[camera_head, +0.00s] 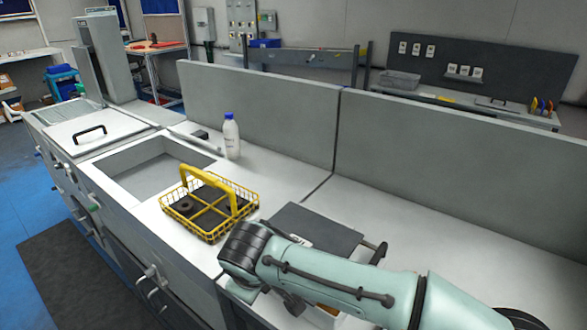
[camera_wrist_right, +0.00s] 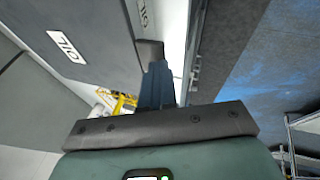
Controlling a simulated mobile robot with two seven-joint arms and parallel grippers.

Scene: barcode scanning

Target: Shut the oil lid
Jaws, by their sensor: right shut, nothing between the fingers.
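The oil lid (camera_head: 318,229) is a dark grey plate at the lower middle of the head view, partly hidden by my right arm. It appears tilted up, with a black handle (camera_head: 379,252) at its right edge; how far open it is I cannot tell. In the right wrist view a grey panel with an upside-down OIL label (camera_wrist_right: 62,42) fills the upper left. My right gripper (camera_wrist_right: 152,50) is shut and empty, its tips close to the panel's edge; contact is unclear. My left gripper is not in view.
A yellow wire basket (camera_head: 169,207) stands on the counter left of the lid, beside a sink recess (camera_head: 150,168). A white bottle (camera_head: 231,138) stands behind it. A grey partition (camera_head: 260,110) runs along the back. The counter to the right (camera_head: 440,235) is clear.

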